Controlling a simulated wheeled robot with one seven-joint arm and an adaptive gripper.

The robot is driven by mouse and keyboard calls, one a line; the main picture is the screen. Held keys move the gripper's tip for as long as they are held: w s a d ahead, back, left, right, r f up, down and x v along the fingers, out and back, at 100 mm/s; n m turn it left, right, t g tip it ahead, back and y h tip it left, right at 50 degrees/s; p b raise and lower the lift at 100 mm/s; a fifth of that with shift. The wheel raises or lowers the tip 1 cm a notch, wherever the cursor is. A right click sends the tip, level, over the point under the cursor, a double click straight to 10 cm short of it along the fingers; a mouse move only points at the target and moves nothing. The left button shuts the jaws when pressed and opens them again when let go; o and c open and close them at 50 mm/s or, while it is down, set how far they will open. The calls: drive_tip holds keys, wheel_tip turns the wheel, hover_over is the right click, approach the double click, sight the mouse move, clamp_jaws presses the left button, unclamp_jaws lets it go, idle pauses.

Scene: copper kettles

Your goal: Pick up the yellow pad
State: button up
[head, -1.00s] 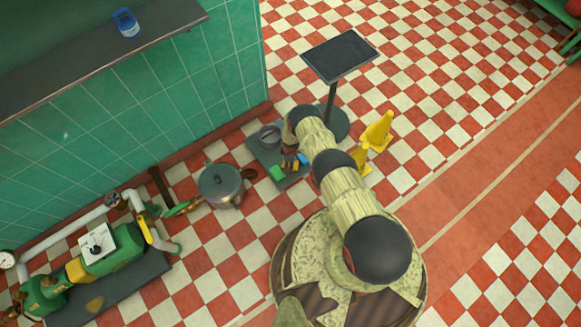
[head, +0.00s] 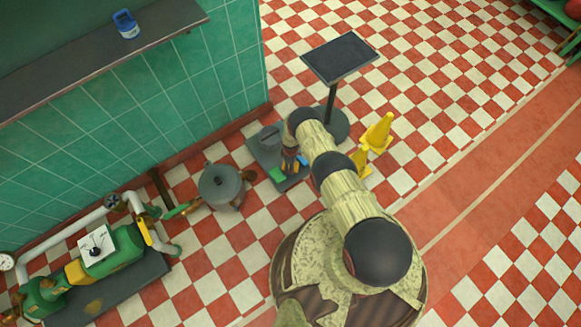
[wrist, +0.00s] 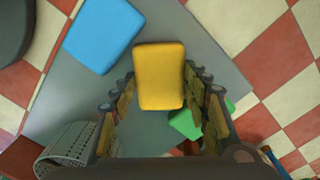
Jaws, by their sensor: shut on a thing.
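In the wrist view the yellow pad (wrist: 160,80) sits between the two fingers of my gripper (wrist: 163,90), which is shut on it. The pad hides part of the grey mat (wrist: 65,95) below; the gap beneath it is hard to judge. In the head view my gripper (head: 289,163) is low over the same mat (head: 258,152), and the yellow pad cannot be made out clearly there.
A blue pad (wrist: 103,33) and a partly hidden green pad (wrist: 184,124) lie on the mat. A grey pot (head: 221,187) stands left of the mat. Yellow cones (head: 378,131) and a black-topped stand (head: 340,57) are to the right.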

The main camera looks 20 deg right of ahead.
drive_tip(key=shift+r, duration=0.1)
wheel_tip(320, 180, up, 10)
drive_tip(key=p, duration=0.4)
drive_tip(key=shift+p, duration=0.3)
drive_tip(key=o, duration=0.6)
drive_tip(key=c, duration=0.4)
drive_tip(key=shift+c, duration=0.4)
